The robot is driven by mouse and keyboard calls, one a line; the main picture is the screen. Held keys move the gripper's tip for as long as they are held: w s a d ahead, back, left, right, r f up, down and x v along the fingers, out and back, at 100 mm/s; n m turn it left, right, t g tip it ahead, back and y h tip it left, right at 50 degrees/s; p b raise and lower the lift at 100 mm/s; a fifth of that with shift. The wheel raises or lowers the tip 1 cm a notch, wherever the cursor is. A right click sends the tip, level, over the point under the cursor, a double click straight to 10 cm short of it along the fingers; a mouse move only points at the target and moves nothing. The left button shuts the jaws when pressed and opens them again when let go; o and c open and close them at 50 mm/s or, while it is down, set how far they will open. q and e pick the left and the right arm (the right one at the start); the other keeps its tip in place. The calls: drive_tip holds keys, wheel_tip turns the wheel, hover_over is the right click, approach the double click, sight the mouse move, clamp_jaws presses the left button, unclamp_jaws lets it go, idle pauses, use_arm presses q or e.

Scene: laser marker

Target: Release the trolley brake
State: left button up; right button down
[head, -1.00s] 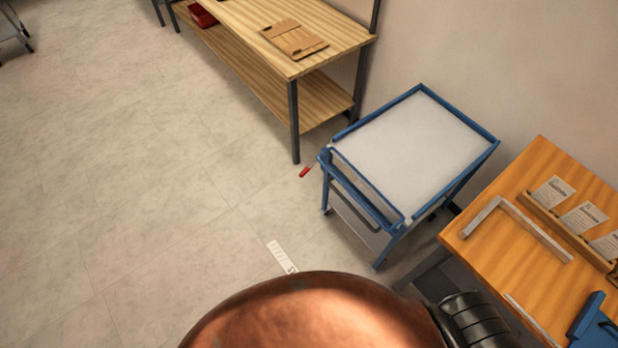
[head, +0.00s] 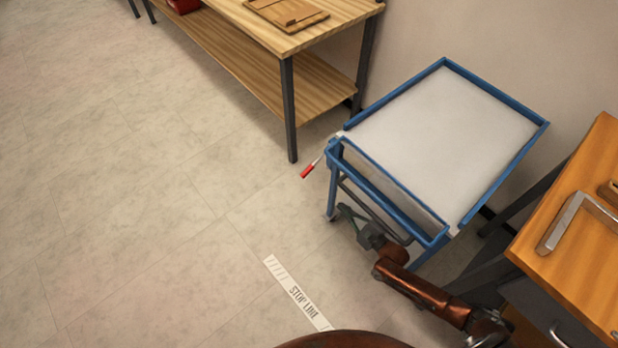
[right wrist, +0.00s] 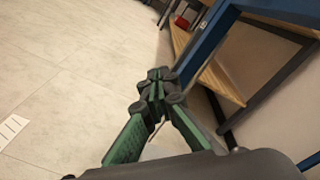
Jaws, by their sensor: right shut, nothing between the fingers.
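The blue trolley (head: 392,196) with a pale top stands against the wall. A lever with a red grip (head: 307,171), which looks like the brake lever, sticks out from its near left corner. My right gripper (head: 343,212) is shut and empty, in front of the trolley's near end, below and to the right of the red grip. In the right wrist view the shut green fingers (right wrist: 155,78) are beside a blue trolley post (right wrist: 205,42). The red grip is not clearly seen there. My left gripper is not in view.
A wooden workbench (head: 290,42) with a lower shelf stands behind and left of the trolley. An orange-topped table (head: 575,260) is close on the right. A white stop line strip (head: 296,292) lies on the floor. The floor to the left is clear.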

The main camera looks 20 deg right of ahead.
sight(314, 165)
use_arm(q)
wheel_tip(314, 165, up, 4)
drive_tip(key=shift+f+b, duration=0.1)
drive_tip(key=shift+b, duration=0.65)
use_arm(e)
drive_tip(key=w+a+r+m, duration=0.1)
drive_tip(key=w+a+r+m+t+y, duration=0.1)
drive_tip(key=r+m, duration=0.1)
drive_tip(key=shift+w+a+r, duration=0.1)
drive_tip(key=shift+w+r, duration=0.05)
drive_tip(key=shift+w, duration=0.15)
drive_tip(key=shift+w, duration=0.1)
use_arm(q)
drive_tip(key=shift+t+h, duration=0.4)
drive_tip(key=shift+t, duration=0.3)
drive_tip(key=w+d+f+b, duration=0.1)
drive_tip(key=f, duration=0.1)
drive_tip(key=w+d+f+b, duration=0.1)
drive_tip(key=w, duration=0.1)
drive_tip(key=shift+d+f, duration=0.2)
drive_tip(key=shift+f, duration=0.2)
use_arm(e)
drive_tip(key=w+a+r, duration=0.4)
drive_tip(key=w+a, duration=0.1)
drive_tip(key=w, duration=0.4)
drive_tip(key=shift+w+a, duration=0.15)
drive_tip(key=shift+a, duration=0.05)
drive_tip(key=shift+f, duration=0.1)
drive_tip(key=shift+m, duration=0.3)
